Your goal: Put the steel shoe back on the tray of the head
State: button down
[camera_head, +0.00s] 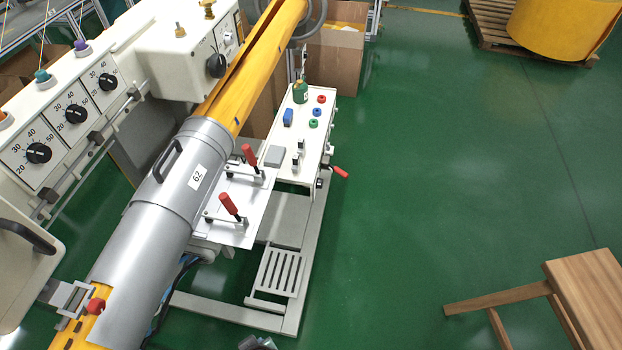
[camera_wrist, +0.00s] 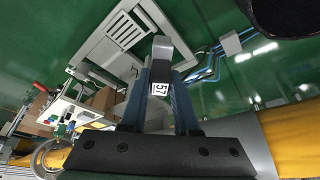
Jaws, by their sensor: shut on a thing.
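My gripper (camera_wrist: 164,76) shows in the wrist view with its two blue-grey fingers shut on a grey metal block, seemingly the steel shoe (camera_wrist: 162,52). The block has a white label that reads like 57. The shoe stands out past the fingertips; its lower part is hidden between them. In the head view a small dark part at the bottom edge may be my gripper; the shoe cannot be made out there. A white plate (camera_head: 256,207) with two red-handled clamps lies beside the steel sleeve and may be the tray. The shoe is apart from it.
A steel sleeve (camera_head: 147,230) marked 62 surrounds the yellow tube (camera_head: 262,50). A white bench (camera_head: 314,150) holds a green bottle and coloured knobs. A slatted step (camera_head: 279,271) stands below. A wooden stool (camera_head: 588,290) is at the lower right. Green floor between is clear.

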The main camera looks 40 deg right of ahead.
aim_at(308, 138)
jog(key=i+l+z, duration=0.2)
jog(key=z, duration=0.2)
jog(key=i+l+z, duration=0.2)
jog(key=z, duration=0.15)
jog(key=i+l+z, duration=0.1)
jog(key=i+z, duration=0.55)
jog(key=i, duration=1.25)
